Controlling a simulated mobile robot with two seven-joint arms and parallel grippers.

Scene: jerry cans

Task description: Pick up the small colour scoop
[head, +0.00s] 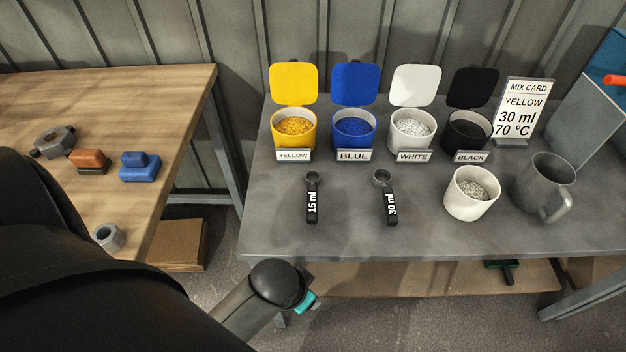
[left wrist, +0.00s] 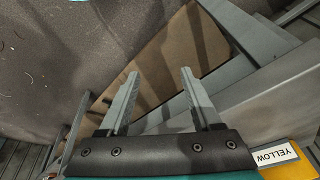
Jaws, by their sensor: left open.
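The small colour scoop (head: 312,198), black with a round grey bowl and marked 15 ml, lies on the grey table in front of the yellow tub, bowl toward the tubs. A similar 30 ml scoop (head: 386,196) lies to its right. In the left wrist view my left gripper (left wrist: 159,73) is open with nothing between its fingers; neither scoop shows there. In the head view my left arm reaches in from the left, its teal wrist part (head: 306,301) off the table's front edge; the fingers are hidden. My right gripper is not in view.
Tubs of yellow (head: 294,141), blue (head: 354,141), white (head: 407,138) and black (head: 461,144) stand open behind the scoops. A white cup (head: 470,207) of granules and a grey jug (head: 542,188) stand right. The grey table's (head: 275,226) front left is clear.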

